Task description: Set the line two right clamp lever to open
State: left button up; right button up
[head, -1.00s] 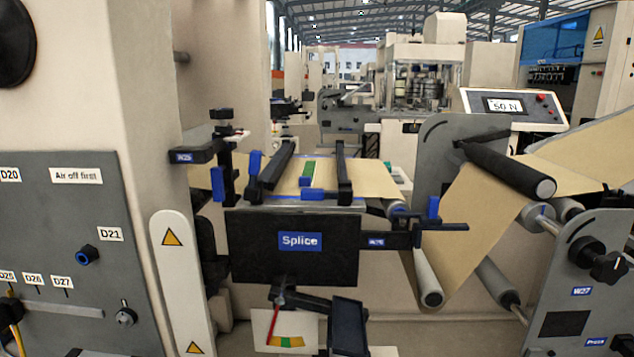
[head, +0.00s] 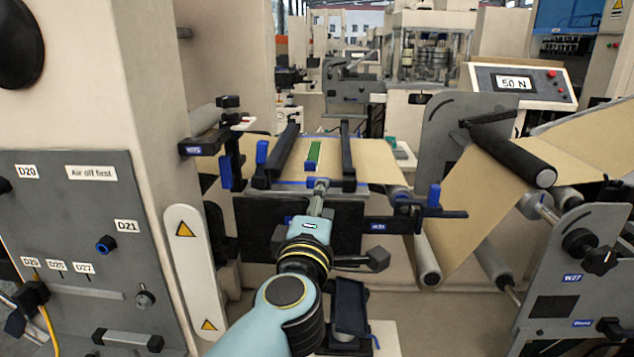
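The splice table (head: 374,172) stands at centre with kraft web across it. The left clamp is a dark bar (head: 284,150) with a raised blue handle (head: 262,152). The right clamp is a dark bar (head: 347,155) lying along the table's right part. A small blue piece (head: 310,166) shows just beyond my fingertips. My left gripper (head: 319,186) comes up from the bottom, its fingertips at the table's front edge beside the right clamp. It hides the right clamp's handle area, so I cannot tell whether it touches it. My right gripper is out of view.
A dark front panel (head: 255,225) sits below the table, partly behind my arm. A white post with warning triangles (head: 188,270) stands left. Rollers (head: 427,262) and a grey side plate (head: 572,280) stand right. A blue-tipped bracket (head: 433,197) projects at the table's right.

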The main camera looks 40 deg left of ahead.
aim_at(317, 178)
pick_arm(q)
jog(key=shift+n+g+y, duration=0.7)
jog(key=shift+n+g, duration=0.1)
jog(key=shift+n, duration=0.1)
jog(key=x, duration=0.3)
jog(key=f+x, duration=0.1)
jog(key=x, duration=0.3)
jog(key=a+x, duration=0.1)
jog(key=x, duration=0.3)
jog(key=shift+s+f+p, duration=0.2)
jog(key=shift+f+p, duration=0.1)
jog(key=shift+p, duration=0.05)
jog(key=shift+c, duration=0.4)
grip_shut()
